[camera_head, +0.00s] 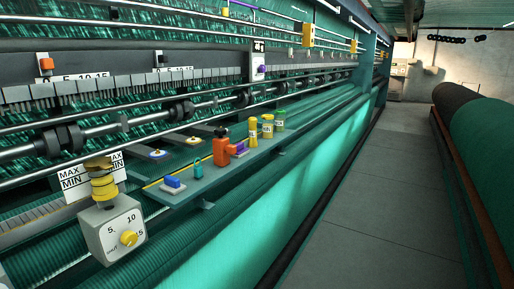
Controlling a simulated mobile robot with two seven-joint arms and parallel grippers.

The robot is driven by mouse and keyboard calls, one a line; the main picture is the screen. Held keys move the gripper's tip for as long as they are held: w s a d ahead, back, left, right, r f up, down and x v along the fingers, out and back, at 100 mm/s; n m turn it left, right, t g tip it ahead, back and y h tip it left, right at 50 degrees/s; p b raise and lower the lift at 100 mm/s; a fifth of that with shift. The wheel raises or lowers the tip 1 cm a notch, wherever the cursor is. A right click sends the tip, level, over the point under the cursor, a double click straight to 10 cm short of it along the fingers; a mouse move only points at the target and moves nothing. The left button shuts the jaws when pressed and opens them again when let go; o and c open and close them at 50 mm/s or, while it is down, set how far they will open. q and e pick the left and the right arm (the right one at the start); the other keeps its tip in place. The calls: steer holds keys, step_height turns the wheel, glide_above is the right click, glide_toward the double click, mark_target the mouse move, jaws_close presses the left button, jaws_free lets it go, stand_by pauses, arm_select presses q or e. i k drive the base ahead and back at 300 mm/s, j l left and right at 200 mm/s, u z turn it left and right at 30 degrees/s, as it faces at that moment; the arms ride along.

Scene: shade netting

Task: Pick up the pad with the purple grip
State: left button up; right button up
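A small pad with a purple grip (240,149) sits on the narrow ledge (205,180) along the machine's front. It is directly right of an orange-red bottle (221,147) with a dark cap, which stands very close to it and may hide part of it. A similar pad with a blue grip (173,184) lies nearer, at the left end of the ledge. Neither of my grippers is in view.
A teal item (198,167) stands between the blue-grip pad and the bottle. Yellow containers (267,126) stand beyond the purple grip. A grey dial box (112,230) juts out at the lower left. The grey aisle floor (365,200) is clear; green rolls (485,135) line its right side.

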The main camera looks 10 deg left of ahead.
mark_target(242, 151)
steer(key=i+l+z, duration=0.1)
steer(key=i+l, duration=0.25)
steer(key=i+l+z, duration=0.1)
steer(key=i+l, duration=0.2)
steer(key=i, duration=0.2)
